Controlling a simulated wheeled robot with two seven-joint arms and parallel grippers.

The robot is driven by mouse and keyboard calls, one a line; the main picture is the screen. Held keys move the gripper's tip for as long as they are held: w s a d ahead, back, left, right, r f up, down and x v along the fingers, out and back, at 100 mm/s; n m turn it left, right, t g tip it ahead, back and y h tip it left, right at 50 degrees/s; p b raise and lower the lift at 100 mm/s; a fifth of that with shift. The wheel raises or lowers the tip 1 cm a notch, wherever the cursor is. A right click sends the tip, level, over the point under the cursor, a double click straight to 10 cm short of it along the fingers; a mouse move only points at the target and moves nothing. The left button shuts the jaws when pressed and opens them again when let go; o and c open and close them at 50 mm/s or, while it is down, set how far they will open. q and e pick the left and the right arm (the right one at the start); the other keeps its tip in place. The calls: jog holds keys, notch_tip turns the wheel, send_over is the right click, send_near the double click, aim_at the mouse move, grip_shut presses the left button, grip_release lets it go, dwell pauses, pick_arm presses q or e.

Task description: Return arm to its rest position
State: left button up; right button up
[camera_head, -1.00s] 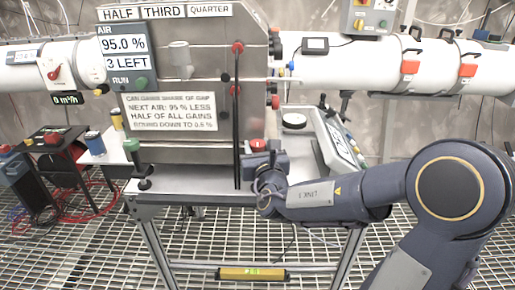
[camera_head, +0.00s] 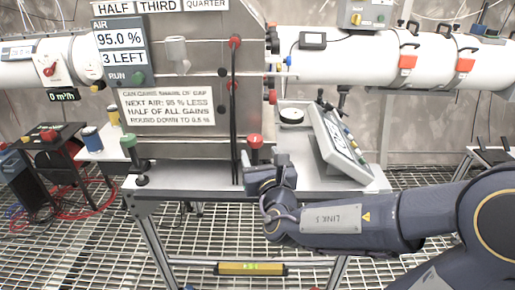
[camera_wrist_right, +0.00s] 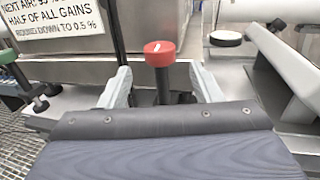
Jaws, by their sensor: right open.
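My right gripper (camera_head: 270,176) is at the front edge of the steel bench, just in front of and below a red-capped lever (camera_head: 255,143). In the right wrist view, the open fingers (camera_wrist_right: 162,84) are apart, and the red cap (camera_wrist_right: 160,53) on its dark stem shows between and beyond them. Nothing is held between the fingers. My right forearm runs in from the right edge, low across the picture. My left gripper is not in view.
A steel cabinet carries an air panel (camera_head: 120,52) reading 95.0 % and 3 LEFT. A green-capped lever (camera_head: 129,142) stands at the bench's left. A tilted console (camera_head: 338,143) is right of the gripper. Open grating floor lies below.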

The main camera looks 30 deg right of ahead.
jog(key=shift+s+a, duration=0.15)
jog(key=shift+s, duration=0.35)
jog(key=s+d+f+m+g+h, duration=0.35)
jog(key=s+d+m+g, duration=0.35)
jog(key=m, duration=0.4)
jog(key=s+a+f+m+g+y, duration=0.1)
jog(key=s+f+m+g+y, duration=0.35)
jog(key=s+f+m, duration=0.55)
jog(key=s+a+r+m+y, duration=0.1)
jog(key=s+a+m+y, duration=0.1)
jog(key=a+m+y, duration=0.35)
jog(key=s+a+r+m+y, duration=0.2)
jog(key=a+m+y, duration=0.1)
jog(key=a+m, duration=0.55)
notch_tip(320, 180, up, 15)
jog(key=a+n+p, duration=0.1)
jog(key=p, duration=1.4)
jog(key=shift+s, duration=0.15)
